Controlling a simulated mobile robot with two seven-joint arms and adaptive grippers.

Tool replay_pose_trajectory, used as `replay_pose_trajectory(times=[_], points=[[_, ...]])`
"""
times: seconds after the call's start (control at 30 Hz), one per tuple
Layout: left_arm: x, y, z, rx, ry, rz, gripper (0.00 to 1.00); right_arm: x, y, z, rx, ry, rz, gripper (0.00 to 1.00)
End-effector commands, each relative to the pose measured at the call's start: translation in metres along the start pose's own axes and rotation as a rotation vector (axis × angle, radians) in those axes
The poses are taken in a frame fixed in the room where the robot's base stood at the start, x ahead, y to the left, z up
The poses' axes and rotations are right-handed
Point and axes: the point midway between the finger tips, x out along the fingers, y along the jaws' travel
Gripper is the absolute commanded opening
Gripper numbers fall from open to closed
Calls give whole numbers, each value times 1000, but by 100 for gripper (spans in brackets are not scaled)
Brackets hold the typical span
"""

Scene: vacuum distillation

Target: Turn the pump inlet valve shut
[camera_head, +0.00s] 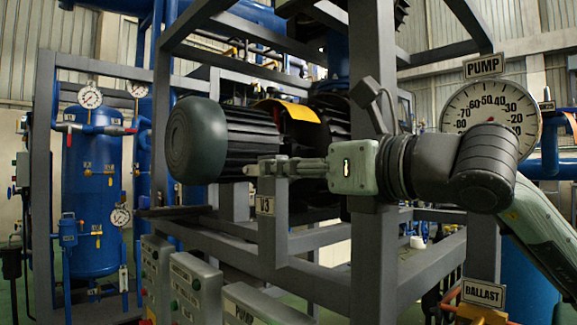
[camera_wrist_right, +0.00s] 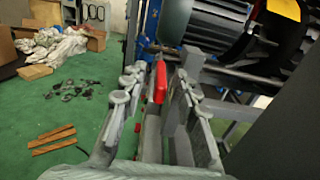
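In the head view my right gripper (camera_head: 258,168) reaches in from the right, fingers pointing left, just above a grey post with a V3 plate (camera_head: 265,206). In the right wrist view its two fingers (camera_wrist_right: 158,84) are spread, with a red valve handle (camera_wrist_right: 160,82) standing upright between them. Space shows on the handle's left side; whether it touches the right finger I cannot tell. The handle is hidden in the head view, and the valve body is not clear in either view. My left gripper is not in view.
A dark motor (camera_head: 205,140) sits behind the gripper. A grey frame upright (camera_head: 372,250) stands beside the wrist. The PUMP gauge (camera_head: 490,112) is at right, a BALLAST plate (camera_head: 482,293) below. Control boxes (camera_head: 195,285) stand below left. Green floor (camera_wrist_right: 75,115) is partly clear.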

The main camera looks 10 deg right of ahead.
Motion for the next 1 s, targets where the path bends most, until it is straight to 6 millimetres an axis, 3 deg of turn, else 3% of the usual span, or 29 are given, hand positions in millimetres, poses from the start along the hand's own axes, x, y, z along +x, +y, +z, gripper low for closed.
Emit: replay_pose_trajectory(times=[0.17,0.43,1.0], points=[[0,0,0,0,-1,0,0,0,0,0,0,0,0,30],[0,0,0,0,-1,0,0,0,0,0,0,0,1,0],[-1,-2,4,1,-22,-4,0,0,0,2,0,7,2,0]])
